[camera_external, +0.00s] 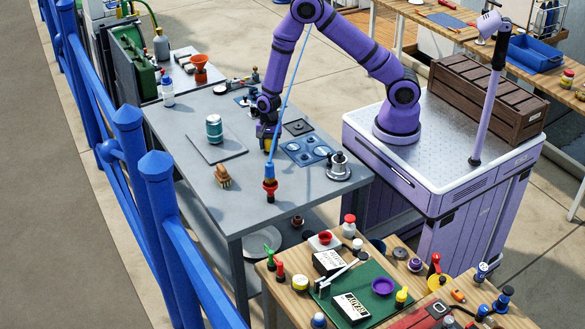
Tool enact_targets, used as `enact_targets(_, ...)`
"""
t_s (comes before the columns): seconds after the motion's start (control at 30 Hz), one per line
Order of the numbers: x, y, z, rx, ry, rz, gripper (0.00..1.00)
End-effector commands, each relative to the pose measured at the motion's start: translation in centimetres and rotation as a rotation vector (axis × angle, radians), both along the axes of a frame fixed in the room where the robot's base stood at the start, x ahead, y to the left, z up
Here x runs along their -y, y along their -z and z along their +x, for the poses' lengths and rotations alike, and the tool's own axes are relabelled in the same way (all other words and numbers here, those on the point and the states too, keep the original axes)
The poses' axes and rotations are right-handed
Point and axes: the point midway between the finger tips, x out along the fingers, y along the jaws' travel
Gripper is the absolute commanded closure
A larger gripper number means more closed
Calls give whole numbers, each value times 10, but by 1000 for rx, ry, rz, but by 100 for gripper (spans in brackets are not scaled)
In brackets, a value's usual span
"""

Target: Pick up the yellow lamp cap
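My purple arm reaches down over the grey table, and my gripper (268,148) is low over its middle, close to the tabletop. A small yellowish patch shows at the gripper's fingers; I cannot tell whether it is the yellow lamp cap or part of the gripper. The fingers are too small and partly hidden by a thin blue rod, so I cannot tell whether they are open or shut. A round yellow piece (300,283) stands on the wooden table at the front, far from my gripper; I cannot tell whether it is a lamp cap.
The grey table (190,190) holds a teal can (214,129) on a grey plate, a brush (222,176), a blue tray with round wells (306,151) and a metal fitting (338,166). The thin rod rises from a red and blue piece (270,184). Blue railing (160,200) runs along the left.

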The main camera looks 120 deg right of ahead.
Motion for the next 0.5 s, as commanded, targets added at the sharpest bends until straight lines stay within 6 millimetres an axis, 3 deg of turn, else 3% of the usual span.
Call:
enact_targets(0.03, 0, 0, 0, 0, 0, 0, 66)
enact_targets(0.1, 0, 0, 0, 0, 0, 0, 78)
enact_targets(0.5, 0, -5, 0, 1, -1, -1, 78)
